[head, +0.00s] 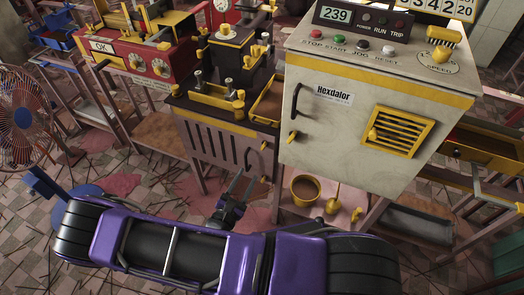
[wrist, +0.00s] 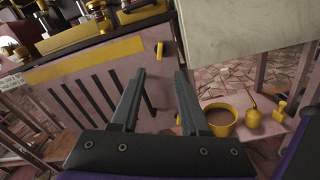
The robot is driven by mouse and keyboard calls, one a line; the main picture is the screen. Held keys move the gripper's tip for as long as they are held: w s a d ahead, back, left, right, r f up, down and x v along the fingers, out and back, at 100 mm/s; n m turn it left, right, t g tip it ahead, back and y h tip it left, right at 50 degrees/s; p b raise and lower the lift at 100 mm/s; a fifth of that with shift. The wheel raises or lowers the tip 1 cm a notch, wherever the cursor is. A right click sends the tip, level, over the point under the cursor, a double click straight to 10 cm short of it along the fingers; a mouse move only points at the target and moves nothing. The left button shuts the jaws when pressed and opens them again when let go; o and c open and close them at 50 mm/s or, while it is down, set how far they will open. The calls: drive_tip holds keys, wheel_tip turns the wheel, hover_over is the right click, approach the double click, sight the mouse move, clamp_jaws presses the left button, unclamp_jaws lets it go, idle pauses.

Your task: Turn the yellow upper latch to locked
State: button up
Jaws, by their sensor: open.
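The yellow upper latch (head: 263,145) is a small tab at the upper right edge of the slotted front panel (head: 215,142) of the middle machine. In the wrist view the upper latch (wrist: 159,50) stands upright at the right end of the yellow strip, above and between my fingertips in the picture. A second, lower yellow latch (wrist: 178,118) is partly hidden by my right finger. My gripper (head: 241,182) is open and empty, low in front of the panel; its two fingers also show in the wrist view (wrist: 160,74), apart from the upper latch.
The white cabinet (head: 345,120) with a black handle juts out right of the panel. A yellow bowl (head: 305,190) stands on the low pink shelf beneath it. A red machine (head: 140,50) is at the back left, and a fan (head: 22,115) at far left. Tiled floor lies below.

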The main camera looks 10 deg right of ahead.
sight(263, 147)
drive_tip(key=b+x, duration=0.1)
drive_tip(key=x, duration=1.1)
drive_tip(key=shift+w+d, duration=0.1)
drive_tip(key=shift+w, duration=0.05)
clamp_jaws()
